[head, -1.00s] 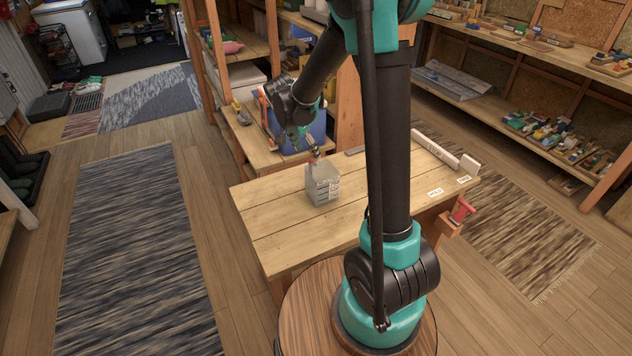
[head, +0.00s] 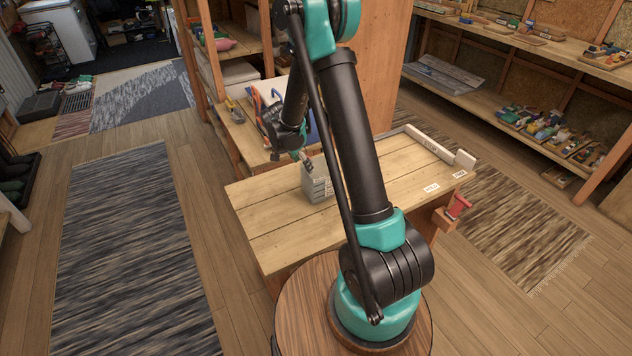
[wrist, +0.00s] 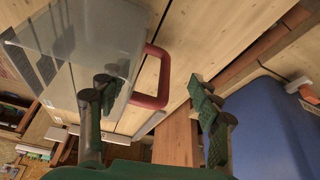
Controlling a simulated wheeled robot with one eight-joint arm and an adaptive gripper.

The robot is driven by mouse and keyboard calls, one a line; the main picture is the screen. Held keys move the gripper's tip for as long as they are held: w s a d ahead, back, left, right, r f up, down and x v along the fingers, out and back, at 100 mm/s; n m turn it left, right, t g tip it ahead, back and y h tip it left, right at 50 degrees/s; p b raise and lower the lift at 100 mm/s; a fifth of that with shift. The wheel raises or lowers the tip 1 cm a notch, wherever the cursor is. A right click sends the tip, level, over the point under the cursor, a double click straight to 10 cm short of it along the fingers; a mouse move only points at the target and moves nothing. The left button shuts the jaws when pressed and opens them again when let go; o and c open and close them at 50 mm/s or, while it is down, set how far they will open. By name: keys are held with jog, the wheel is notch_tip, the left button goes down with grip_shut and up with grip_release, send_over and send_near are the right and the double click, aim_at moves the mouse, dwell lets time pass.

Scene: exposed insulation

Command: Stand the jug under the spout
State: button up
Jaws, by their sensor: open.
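The jug (head: 316,186), a grey, see-through vessel with printed marks, stands upright on the workbench (head: 280,221). In the wrist view the jug (wrist: 75,45) fills the upper left, with its red handle (wrist: 162,76) on the right side. My gripper (head: 306,162) is at the top of the jug in the head view. In the wrist view my gripper (wrist: 153,108) is open, with the handle showing between its two green-padded fingers. The left finger overlaps the jug's wall in the picture; contact is unclear. A blue container (wrist: 265,125) with a red-and-white spout-like part (wrist: 302,89) is at the right.
The blue container (head: 312,130) is mostly hidden behind my arm in the head view, on a lower shelf (head: 247,143) behind the bench. A pale rail (head: 428,143) edges the bench's far right. The bench's left part is bare.

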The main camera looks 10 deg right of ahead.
aim_at(314, 176)
jog(key=shift+s+d+x, duration=0.1)
jog(key=shift+x, duration=1.4)
jog(key=shift+s+d+x, duration=0.1)
jog(key=shift+d+x, duration=0.05)
jog(key=shift+x, duration=1.35)
grip_shut()
jog(key=shift+r, duration=0.1)
